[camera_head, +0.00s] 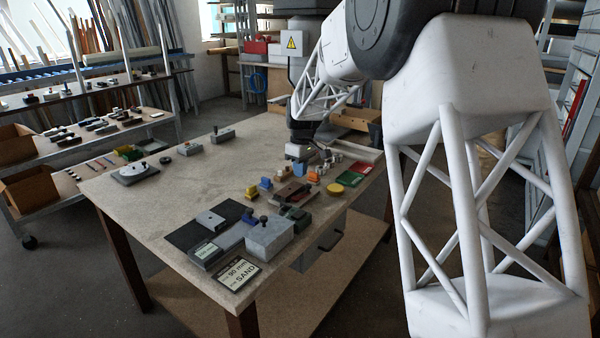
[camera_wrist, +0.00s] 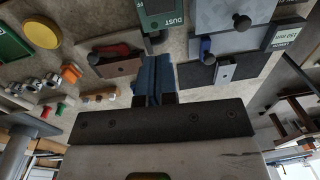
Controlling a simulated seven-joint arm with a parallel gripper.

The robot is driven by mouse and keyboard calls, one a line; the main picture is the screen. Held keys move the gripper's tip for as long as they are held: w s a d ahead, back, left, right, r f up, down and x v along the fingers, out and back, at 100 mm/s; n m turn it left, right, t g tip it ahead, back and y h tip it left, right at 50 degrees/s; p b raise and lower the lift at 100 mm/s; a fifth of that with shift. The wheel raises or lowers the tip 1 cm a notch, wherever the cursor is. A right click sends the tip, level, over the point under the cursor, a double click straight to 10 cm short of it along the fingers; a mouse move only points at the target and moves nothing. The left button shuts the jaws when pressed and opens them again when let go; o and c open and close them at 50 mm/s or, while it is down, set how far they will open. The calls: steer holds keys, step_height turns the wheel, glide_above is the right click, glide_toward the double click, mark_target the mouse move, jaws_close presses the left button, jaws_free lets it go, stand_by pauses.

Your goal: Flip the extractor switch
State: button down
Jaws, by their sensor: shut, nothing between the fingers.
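A dark green box with a label reading "DUST" (camera_wrist: 160,17) shows at the top of the wrist view and looks like the extractor switch. In the head view a small dark green box (camera_head: 296,214), apparently the same one, stands behind the grey block on the bench. My gripper (camera_wrist: 152,60) is shut and empty, its blue fingertips together just below the green box in the wrist view. Whether they touch anything cannot be told.
A grey block with a black knob (camera_head: 269,238) stands at the bench's near edge. A red-handled tool on a brown plate (camera_wrist: 117,53), a yellow disc (camera_wrist: 42,30) and several small coloured pieces lie nearby. The bench's left middle (camera_head: 190,185) is clear.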

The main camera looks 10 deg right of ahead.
steer(key=c, duration=1.8)
jaws_free()
steer(key=o, duration=0.7)
steer(key=shift+f+m, duration=0.15)
steer(key=shift+m, duration=0.15)
steer(key=shift+o, duration=1.2)
steer(key=shift+f, duration=0.1)
steer(key=shift+o, duration=0.5)
steer(key=shift+s+a+f+m, duration=0.1)
steer(key=shift+f+m, duration=0.1)
steer(key=shift+m, duration=0.5)
steer(key=f+m, duration=0.2)
steer(key=m, duration=0.3)
steer(key=f+m, duration=0.2)
steer(key=m, duration=0.3)
steer(key=s+a+f+m, duration=0.1)
steer(key=f+m, duration=0.1)
steer(key=m, duration=0.4)
steer(key=shift+s+h, duration=0.1)
steer(key=shift+h, duration=0.2)
steer(key=shift+f, duration=0.1)
